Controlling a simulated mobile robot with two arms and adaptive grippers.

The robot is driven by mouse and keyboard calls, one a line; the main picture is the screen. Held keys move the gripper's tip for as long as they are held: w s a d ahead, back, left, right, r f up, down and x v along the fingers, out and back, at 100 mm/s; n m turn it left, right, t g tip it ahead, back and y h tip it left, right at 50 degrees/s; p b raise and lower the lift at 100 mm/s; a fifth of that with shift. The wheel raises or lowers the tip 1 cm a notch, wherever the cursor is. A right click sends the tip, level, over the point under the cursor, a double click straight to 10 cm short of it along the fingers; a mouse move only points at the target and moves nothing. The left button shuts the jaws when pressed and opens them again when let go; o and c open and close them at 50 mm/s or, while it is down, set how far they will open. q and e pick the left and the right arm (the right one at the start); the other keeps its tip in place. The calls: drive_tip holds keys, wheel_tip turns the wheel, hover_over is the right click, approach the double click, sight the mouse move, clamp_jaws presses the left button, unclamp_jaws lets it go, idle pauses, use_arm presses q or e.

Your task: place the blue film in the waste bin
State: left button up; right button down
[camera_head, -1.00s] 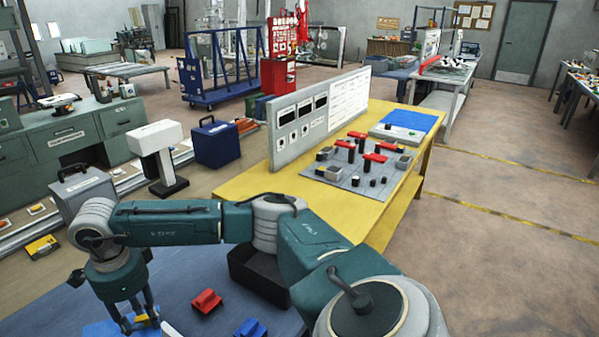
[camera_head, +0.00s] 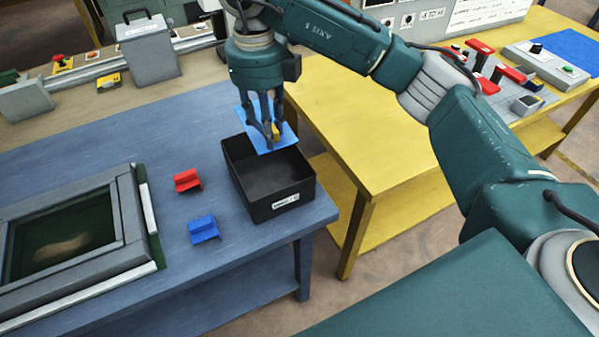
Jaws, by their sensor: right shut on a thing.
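The blue film (camera_head: 248,118) is a thin light-blue sheet. My right gripper (camera_head: 272,138) points down and is shut on it, with the film hanging over the back part of the waste bin. The waste bin (camera_head: 276,207) is a black open box with a white label on its front, standing at the right end of the blue table. The part of its floor that shows looks empty. The gripper fingers hide part of the film, and a small yellow piece shows between them. My left gripper is not in view.
On the blue table (camera_head: 110,160), a red clip (camera_head: 187,180) and a blue clip (camera_head: 203,229) lie left of the bin. A framed dark panel (camera_head: 70,235) lies at the left. A yellow table (camera_head: 345,140) stands right of the bin.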

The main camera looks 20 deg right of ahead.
sight(266, 151)
drive_tip(key=f, duration=0.4)
drive_tip(key=a+f, duration=0.1)
drive_tip(key=f, duration=0.1)
drive_tip(key=shift+s+p, duration=0.1)
drive_tip(key=shift+p, duration=0.25)
drive_tip(key=f, duration=0.3)
drive_tip(key=f+p, duration=0.1)
drive_tip(key=f, duration=0.1)
drive_tip(key=f+p, duration=0.1)
drive_tip(key=f, duration=0.2)
drive_tip(key=shift+d+f, duration=0.25)
drive_tip(key=shift+f, duration=0.05)
drive_tip(key=shift+a+f, duration=0.1)
drive_tip(key=shift+f, duration=0.45)
wheel_tip(266, 151, down, 4)
drive_tip(key=shift+r+p, duration=0.1)
drive_tip(key=shift+p, duration=0.6)
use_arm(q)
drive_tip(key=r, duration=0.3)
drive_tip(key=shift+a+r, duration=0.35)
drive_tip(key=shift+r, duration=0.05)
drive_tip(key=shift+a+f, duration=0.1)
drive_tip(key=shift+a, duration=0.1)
use_arm(e)
drive_tip(key=c, duration=1.5)
unclamp_jaws()
drive_tip(key=shift+c, duration=0.2)
